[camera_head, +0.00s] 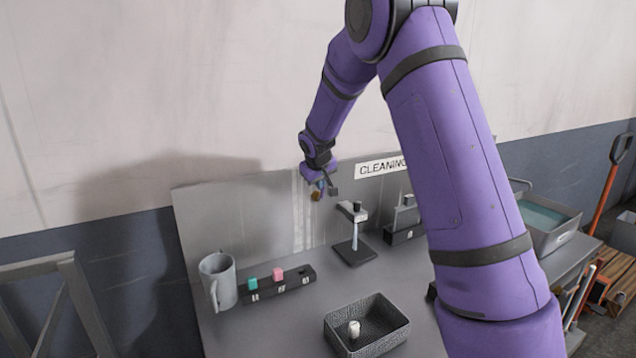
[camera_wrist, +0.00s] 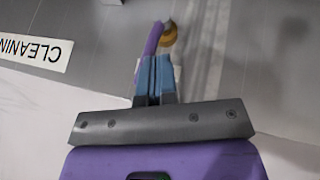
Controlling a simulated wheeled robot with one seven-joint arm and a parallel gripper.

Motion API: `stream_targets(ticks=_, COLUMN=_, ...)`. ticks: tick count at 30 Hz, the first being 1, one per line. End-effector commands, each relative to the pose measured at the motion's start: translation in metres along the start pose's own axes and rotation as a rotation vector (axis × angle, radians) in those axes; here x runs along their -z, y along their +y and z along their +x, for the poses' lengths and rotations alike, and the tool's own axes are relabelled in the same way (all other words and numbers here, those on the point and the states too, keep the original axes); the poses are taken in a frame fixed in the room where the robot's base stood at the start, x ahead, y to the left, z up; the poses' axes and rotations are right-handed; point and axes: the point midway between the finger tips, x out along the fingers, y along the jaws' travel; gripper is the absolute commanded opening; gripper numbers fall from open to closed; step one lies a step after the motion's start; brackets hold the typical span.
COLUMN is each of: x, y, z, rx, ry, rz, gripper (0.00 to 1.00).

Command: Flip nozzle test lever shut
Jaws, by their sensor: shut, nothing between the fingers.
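My gripper (camera_head: 320,187) is up against the grey back panel, left of the CLEANING sign. In the wrist view its blue fingers (camera_wrist: 154,78) are together with nothing between them. Just beyond the fingertips is a slim purple bar (camera_wrist: 153,40), which looks like the lever. Beside it is a rounded brass fitting (camera_wrist: 168,34), also small in the head view (camera_head: 316,196). The fingertips are close to the bar; I cannot tell whether they touch. The lever's angle is unclear, as my gripper covers part of it in the head view.
Below stands a black-based stand (camera_head: 354,252) with a light upright. A grey mug (camera_head: 217,280), a black strip (camera_head: 285,289) with teal and pink blocks, and a dark basket (camera_head: 367,320) holding a white piece are on the bench. My arm hides the bench's right part.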

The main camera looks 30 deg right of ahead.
Motion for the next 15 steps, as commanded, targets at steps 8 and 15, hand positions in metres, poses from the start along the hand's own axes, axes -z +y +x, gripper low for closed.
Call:
stream_targets(ticks=8, x=-0.001, y=0.011, z=0.001, rx=0.085, ry=0.000, rz=0.053, gripper=0.00)
stream_targets(ticks=15, x=-0.002, y=0.020, z=0.003, rx=0.185, ry=-0.001, rz=0.106, gripper=0.00)
